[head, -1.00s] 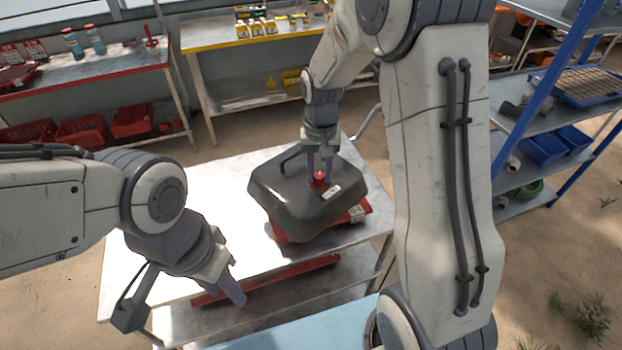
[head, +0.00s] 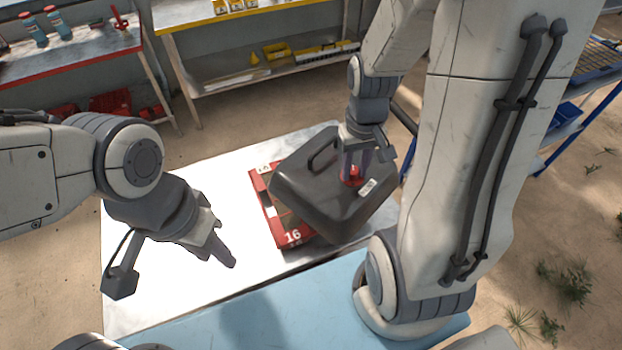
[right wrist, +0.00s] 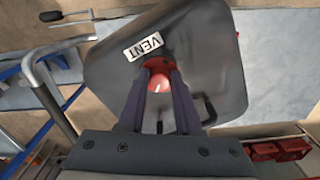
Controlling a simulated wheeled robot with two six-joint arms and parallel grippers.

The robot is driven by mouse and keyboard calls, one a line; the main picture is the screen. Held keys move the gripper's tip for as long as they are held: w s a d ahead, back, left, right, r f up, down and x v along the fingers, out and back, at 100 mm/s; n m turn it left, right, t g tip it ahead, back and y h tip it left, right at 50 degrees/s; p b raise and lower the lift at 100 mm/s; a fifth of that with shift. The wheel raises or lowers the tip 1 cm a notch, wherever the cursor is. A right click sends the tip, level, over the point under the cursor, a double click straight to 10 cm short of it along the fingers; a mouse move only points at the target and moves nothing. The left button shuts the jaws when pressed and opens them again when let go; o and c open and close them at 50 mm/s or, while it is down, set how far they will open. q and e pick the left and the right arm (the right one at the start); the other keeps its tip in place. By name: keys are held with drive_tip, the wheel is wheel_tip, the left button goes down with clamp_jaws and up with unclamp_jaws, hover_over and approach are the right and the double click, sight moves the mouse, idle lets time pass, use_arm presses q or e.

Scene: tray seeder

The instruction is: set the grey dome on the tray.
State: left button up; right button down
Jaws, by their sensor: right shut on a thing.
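The grey dome (head: 318,190) is held above the metal table by my right gripper (head: 353,180), which is shut on its red vent knob. In the right wrist view the fingers (right wrist: 160,85) clasp the red knob beside a VENT label, and the dome (right wrist: 210,60) fills the middle. The red tray (head: 280,230), marked 16, lies on the table. The dome overlaps its right part in the picture and is turned relative to it; the left edge shows. I cannot tell whether they touch. My left gripper (head: 222,248) is empty over the table's left part; its fingertips look close together.
The metal table (head: 180,240) is bare on its left side. A blue surface (head: 280,310) lies in front. A yellow-edged bench (head: 230,30) and a red-edged bench (head: 80,65) stand behind. A blue shelf rack (head: 580,110) stands at the right.

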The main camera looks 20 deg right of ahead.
sight(316, 165)
drive_tip(key=w+a+f, duration=0.1)
drive_tip(key=w+a, duration=0.1)
drive_tip(key=w+a+f+p, duration=0.1)
drive_tip(key=w+a+f, duration=0.3)
drive_tip(key=shift+w+f+p, duration=0.25)
drive_tip(key=shift+w+p, duration=0.15)
wheel_tip(316, 165, down, 4)
drive_tip(key=shift+a+r+p, duration=0.1)
drive_tip(key=shift+r+p, duration=0.15)
drive_tip(key=shift+p, duration=0.2)
drive_tip(key=shift+w+f, duration=0.1)
drive_tip(key=shift+f, duration=0.2)
drive_tip(key=shift+f, duration=0.15)
drive_tip(key=c, duration=0.6)
unclamp_jaws()
